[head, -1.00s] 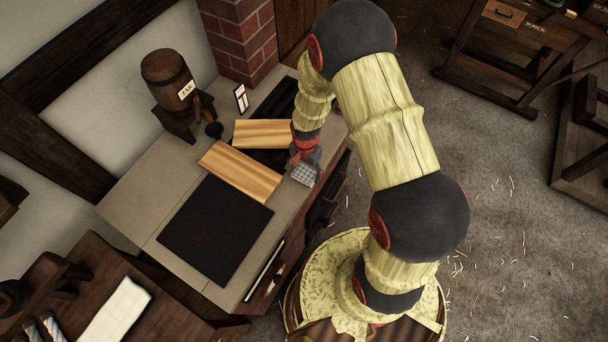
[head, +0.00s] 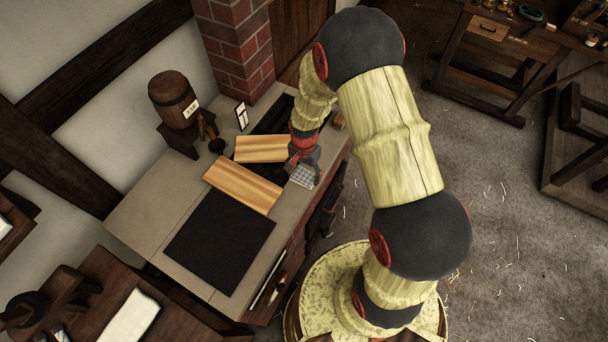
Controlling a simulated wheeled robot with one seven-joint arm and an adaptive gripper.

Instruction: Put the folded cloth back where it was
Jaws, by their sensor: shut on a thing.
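My gripper (head: 304,160) is at the right edge of the counter, pointing down. It is shut on the folded cloth (head: 303,177), a small pale piece with a dark grid pattern. The cloth shows just below the fingers, near the counter's front edge. The fingers are small and partly hidden by the wrist. I cannot tell whether the cloth touches the counter (head: 150,212) or hangs above it.
Two wooden boards (head: 242,186) lie left of my gripper, beside a black mat (head: 220,240). A tar barrel (head: 172,99) on a stand and a small framed card (head: 242,116) stand behind. A white sheet (head: 130,316) lies on the lower-left bench.

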